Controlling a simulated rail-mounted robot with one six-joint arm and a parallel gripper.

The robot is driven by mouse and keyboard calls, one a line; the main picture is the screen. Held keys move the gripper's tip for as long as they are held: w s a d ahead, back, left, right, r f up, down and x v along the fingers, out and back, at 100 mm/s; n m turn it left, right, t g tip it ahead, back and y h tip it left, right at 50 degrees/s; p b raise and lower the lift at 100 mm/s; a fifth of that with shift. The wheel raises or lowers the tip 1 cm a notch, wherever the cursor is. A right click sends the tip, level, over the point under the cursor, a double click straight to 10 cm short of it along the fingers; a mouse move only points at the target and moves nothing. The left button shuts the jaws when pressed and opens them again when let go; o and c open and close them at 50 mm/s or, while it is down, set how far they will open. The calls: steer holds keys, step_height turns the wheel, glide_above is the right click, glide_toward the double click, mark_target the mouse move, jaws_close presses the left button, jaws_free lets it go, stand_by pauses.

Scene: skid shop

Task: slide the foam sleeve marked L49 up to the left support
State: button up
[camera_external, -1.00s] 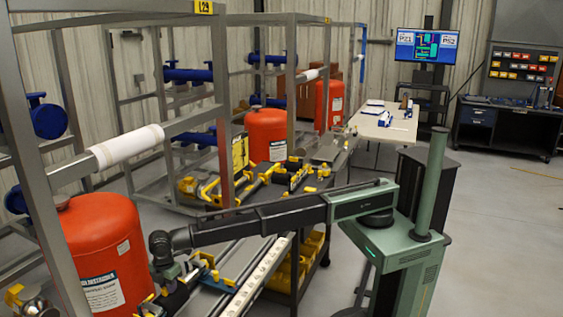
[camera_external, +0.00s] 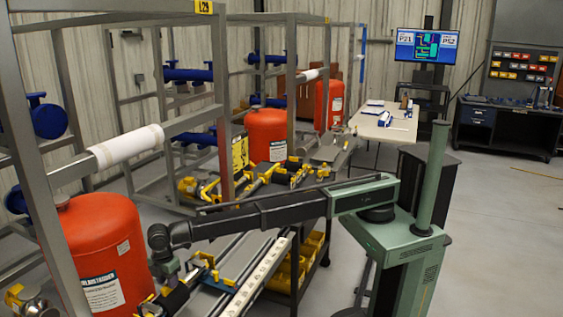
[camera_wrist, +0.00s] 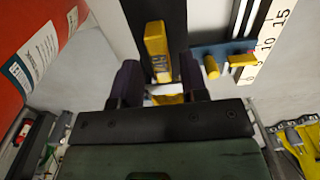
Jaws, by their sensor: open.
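My gripper (camera_external: 166,277) points down over the near end of the rail bench; its fingertips are partly hidden in the outside view. In the wrist view, my gripper (camera_wrist: 160,82) is open, with one dark finger on each side of a yellow piece (camera_wrist: 155,48) bearing a small label. A broad black piece, probably the foam sleeve (camera_wrist: 135,18), runs under and beyond the yellow piece. A black sleeve-like piece (camera_external: 177,299) also shows by the gripper in the outside view. Which support is the left one is unclear.
A white numbered scale (camera_wrist: 262,45) runs alongside, near a blue bracket (camera_wrist: 205,55) with yellow knobs. A large orange tank (camera_external: 103,250) stands close left of my gripper. Yellow bins (camera_external: 290,272) sit under the bench.

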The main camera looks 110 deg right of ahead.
step_height(320, 180, up, 5)
steer(key=p, duration=0.4)
steer(key=shift+f, duration=0.2)
steer(key=shift+m, duration=0.4)
steer(key=s+d+m, duration=0.2)
steer(key=s+m, duration=0.2)
steer(key=s, duration=1.7)
steer(key=s+d+m, duration=0.3)
steer(key=s+m, duration=0.1)
steer(key=s, duration=1.6)
steer(key=shift+s+m, duration=0.35)
steer(key=shift+m, duration=0.05)
steer(key=shift+d, duration=0.1)
